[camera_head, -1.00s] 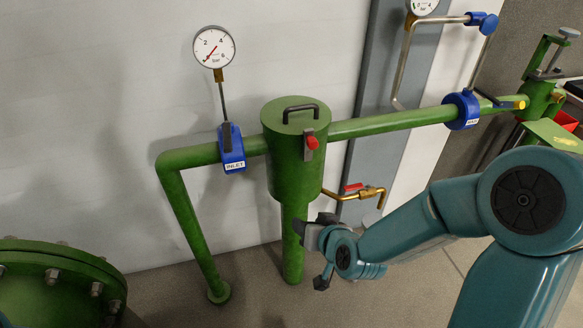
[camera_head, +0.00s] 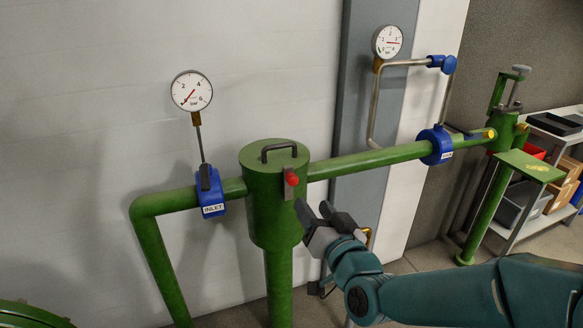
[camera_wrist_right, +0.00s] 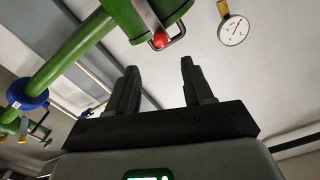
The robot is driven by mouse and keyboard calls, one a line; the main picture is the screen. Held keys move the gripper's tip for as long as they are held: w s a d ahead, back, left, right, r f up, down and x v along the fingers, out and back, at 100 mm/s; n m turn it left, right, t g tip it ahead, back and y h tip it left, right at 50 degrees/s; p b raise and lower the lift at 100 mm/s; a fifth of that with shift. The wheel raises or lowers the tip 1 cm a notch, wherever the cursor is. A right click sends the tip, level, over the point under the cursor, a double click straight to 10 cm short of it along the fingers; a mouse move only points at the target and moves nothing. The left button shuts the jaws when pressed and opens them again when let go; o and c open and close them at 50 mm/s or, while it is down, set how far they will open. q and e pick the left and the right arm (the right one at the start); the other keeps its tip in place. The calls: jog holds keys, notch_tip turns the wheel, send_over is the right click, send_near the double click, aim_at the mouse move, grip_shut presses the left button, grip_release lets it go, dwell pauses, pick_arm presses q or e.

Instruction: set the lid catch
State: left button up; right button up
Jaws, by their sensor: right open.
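The lid catch, a grey plate with a red knob (camera_head: 292,180), sits on the upper right side of the green vessel (camera_head: 262,220). The vessel's lid (camera_head: 275,153) lies flat on top with a dark handle. My right gripper (camera_head: 312,207) is open and empty, just below and right of the catch, apart from it. In the right wrist view the red knob (camera_wrist_right: 160,41) shows beyond the two spread fingers (camera_wrist_right: 158,66), roughly in line with the gap. My left gripper is not in view.
Green pipes (camera_head: 375,158) run left and right from the vessel, with blue clamps (camera_head: 210,192) and two gauges (camera_head: 192,91). A valve stand (camera_head: 505,130) and a shelf with boxes (camera_head: 550,185) stand at right. A brass fitting (camera_head: 367,236) shows partly behind my right gripper.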

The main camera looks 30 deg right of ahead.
aim_at(294, 182)
jog(key=p+x, duration=0.1)
jog(key=x, duration=1.1)
jog(key=shift+w+a, duration=0.1)
jog(key=shift+w, duration=0.2)
jog(key=shift+s, duration=0.1)
grip_shut()
